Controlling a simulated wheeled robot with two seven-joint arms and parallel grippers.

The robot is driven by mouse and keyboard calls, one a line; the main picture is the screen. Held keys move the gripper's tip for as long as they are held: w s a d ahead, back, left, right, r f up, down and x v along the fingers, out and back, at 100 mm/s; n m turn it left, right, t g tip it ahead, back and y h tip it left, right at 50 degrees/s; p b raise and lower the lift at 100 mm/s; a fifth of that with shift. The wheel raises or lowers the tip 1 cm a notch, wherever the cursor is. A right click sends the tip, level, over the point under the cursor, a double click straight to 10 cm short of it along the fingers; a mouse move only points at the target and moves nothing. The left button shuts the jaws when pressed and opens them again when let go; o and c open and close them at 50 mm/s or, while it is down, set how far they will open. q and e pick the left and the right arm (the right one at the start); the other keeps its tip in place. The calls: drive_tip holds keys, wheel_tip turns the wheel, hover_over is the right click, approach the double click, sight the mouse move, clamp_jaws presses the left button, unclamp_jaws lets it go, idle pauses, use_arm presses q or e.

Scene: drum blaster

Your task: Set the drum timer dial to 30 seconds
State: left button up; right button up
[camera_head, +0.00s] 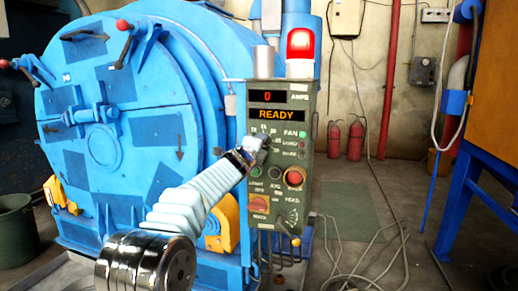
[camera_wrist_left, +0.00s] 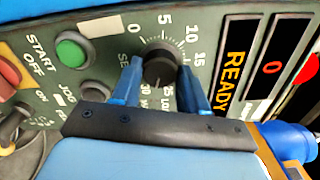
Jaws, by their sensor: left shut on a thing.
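The timer dial (camera_wrist_left: 160,66) is a round black knob on the grey-green control panel (camera_head: 310,217). Its scale shows 0, 5, 10 and 15 along the top, with 25 and 30 at the lower side. In the left wrist view I cannot make out clearly which mark the knob points to. My left gripper (camera_wrist_left: 160,60) is shut on the dial, with one blue finger on each side of it. In the head view my left gripper (camera_head: 260,143) is at the panel's upper left and mostly hides the dial. My right gripper is not in view.
A display reads READY (camera_head: 275,115), with 0 AMPS above it. A green START button (camera_wrist_left: 72,50) sits beside the dial. A red button (camera_head: 294,177) is lower on the panel. The blue drum blaster (camera_head: 115,110) stands left. Cables (camera_head: 375,255) lie on the floor at right.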

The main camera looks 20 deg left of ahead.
use_arm(q)
drive_tip(key=shift+f+m, duration=0.1)
drive_tip(key=shift+m, duration=1)
drive_tip(key=o, duration=1)
drive_tip(key=shift+o, duration=0.2)
drive_tip(key=s+b, duration=0.9)
drive_tip(key=s, duration=0.4)
drive_tip(key=shift+s+a, duration=0.25)
drive_tip(key=shift+s, duration=0.15)
